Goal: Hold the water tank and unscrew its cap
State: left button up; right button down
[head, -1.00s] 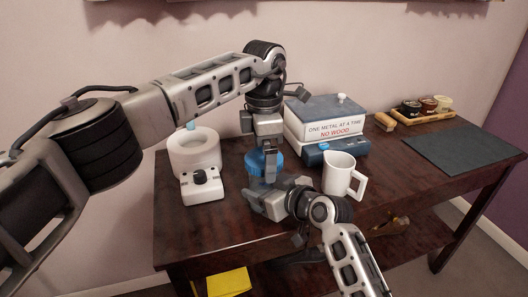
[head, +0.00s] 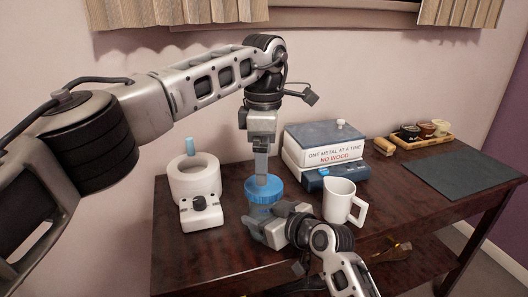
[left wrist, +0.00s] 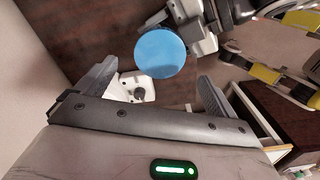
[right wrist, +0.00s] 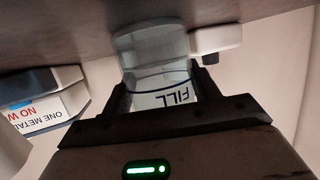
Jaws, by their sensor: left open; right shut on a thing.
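The water tank is a clear bluish container; it shows in the right wrist view (right wrist: 155,52) with a FILL marking, upside down in that picture. Its round blue cap (head: 264,188) sits on top, and it also shows in the left wrist view (left wrist: 160,52). My right gripper (head: 262,226) is shut on the tank's body from the front right and hides much of it. My left gripper (head: 262,174) points down over the cap from above. Its fingers are open, with the tips just above or at the cap's top; contact cannot be told.
A white machine with a ring-shaped top and a dark knob (head: 199,203) stands left of the tank. A white mug (head: 341,202) stands close on the right. A dark mat (head: 465,174) and a tray with small pots (head: 421,138) are farther right.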

pick_arm(q)
notch_tip(320, 180, down, 6)
dwell(0.4)
jog(key=c, duration=1)
jog(key=n, duration=0.3)
jog(key=shift+w, duration=0.1)
jog(key=o, duration=1.1)
jog(key=shift+c, duration=0.2)
jog(key=shift+r, duration=0.1)
